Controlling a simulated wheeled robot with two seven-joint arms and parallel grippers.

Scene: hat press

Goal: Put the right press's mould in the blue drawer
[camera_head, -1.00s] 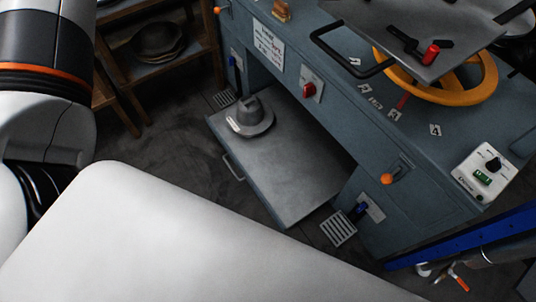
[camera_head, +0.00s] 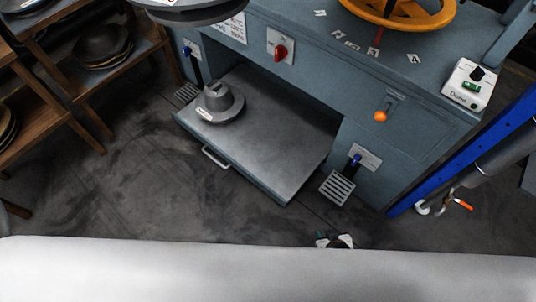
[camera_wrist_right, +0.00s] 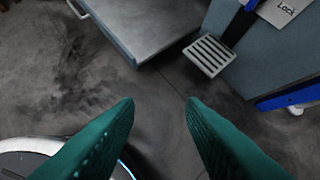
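A grey hat-shaped mould (camera_head: 219,100) with a wide brim and a small white label stands upright on the far left part of the pulled-out drawer (camera_head: 282,140). The frames do not show which press it belongs to. The drawer is blue-grey with a flat top and a front handle (camera_head: 215,158). My right gripper (camera_head: 335,241) is low over the floor, in front of and apart from the drawer. In the right wrist view its green fingers (camera_wrist_right: 160,103) are spread with nothing between them; the drawer's corner (camera_wrist_right: 140,40) lies beyond. My left gripper is out of view.
The blue-grey press cabinet (camera_head: 395,165) carries a yellow handwheel (camera_head: 400,12), a red knob (camera_head: 280,52) and an orange-tipped lever (camera_head: 380,116). A pedal (camera_head: 337,188) sits right of the drawer. Wooden shelves (camera_head: 75,95) stand at left. Floor before the drawer is clear.

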